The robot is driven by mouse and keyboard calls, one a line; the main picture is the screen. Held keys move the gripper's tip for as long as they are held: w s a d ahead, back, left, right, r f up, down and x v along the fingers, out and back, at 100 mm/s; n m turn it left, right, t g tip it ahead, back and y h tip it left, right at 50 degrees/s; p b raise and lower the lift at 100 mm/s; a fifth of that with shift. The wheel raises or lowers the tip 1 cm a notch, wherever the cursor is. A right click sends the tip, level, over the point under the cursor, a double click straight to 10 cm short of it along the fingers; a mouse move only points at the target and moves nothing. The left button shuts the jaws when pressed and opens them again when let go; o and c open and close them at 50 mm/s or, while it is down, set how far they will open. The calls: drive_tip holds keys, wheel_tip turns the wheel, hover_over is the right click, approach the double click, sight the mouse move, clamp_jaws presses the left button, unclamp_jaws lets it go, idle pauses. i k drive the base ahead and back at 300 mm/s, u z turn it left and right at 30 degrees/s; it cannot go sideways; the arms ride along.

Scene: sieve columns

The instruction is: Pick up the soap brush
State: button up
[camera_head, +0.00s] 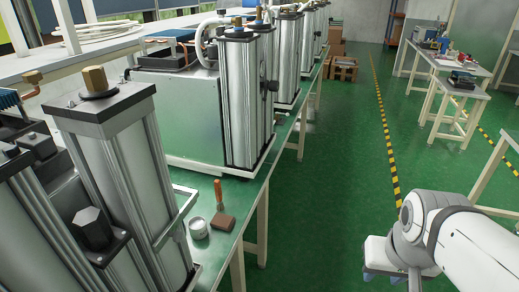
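A brush-like item with an upright orange-red handle (218,193) and a brown block (222,222) at its foot is on the green bench top, near its right edge. I cannot tell whether handle and block are one piece. A small round whitish tin (198,229) sits just left of the block. My gripper (384,276) is at the bottom right, over the green floor, well to the right of the bench and apart from the brush. Its fingers are small and partly cut off by the frame, so its opening is unclear.
Tall metal sieve columns (112,175) crowd the left, close to the brush. A metal frame bar (178,215) stands left of the tin. The bench legs (262,225) show along its right side. The green floor (325,190) between bench and right-hand tables (460,95) is clear.

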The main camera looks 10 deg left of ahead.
sight(219, 207)
drive_tip(key=u, duration=0.35)
drive_tip(key=i, duration=1.15)
drive_tip(key=u, duration=0.55)
drive_tip(key=k, duration=0.85)
drive_tip(key=u, duration=0.2)
drive_tip(key=i, duration=0.85)
